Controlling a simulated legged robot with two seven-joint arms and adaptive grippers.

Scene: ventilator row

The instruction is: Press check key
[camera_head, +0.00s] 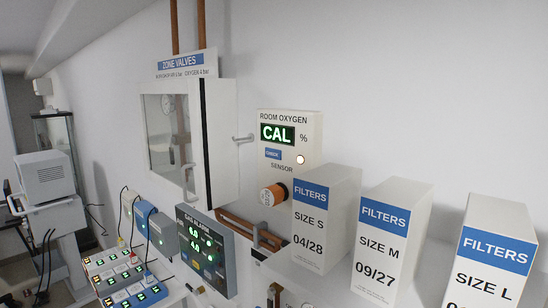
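A white room oxygen panel (309,122) is mounted on the wall near the centre. Its display (278,134) reads CAL in green. A small blue key or label (273,154) below the display carries lettering too small to read surely, possibly CHECK. A round, bright spot (300,160), a lamp or button, is to its right. An orange and white sensor (273,195) sticks out below the word SENSOR. Neither of my grippers shows in the head view.
Filter boxes size S (311,225), M (379,255) and L (487,262) stand at the right, the S box close to the panel. A zone valves cabinet (218,140) juts out on the left. A gas alarm (203,272) is below it.

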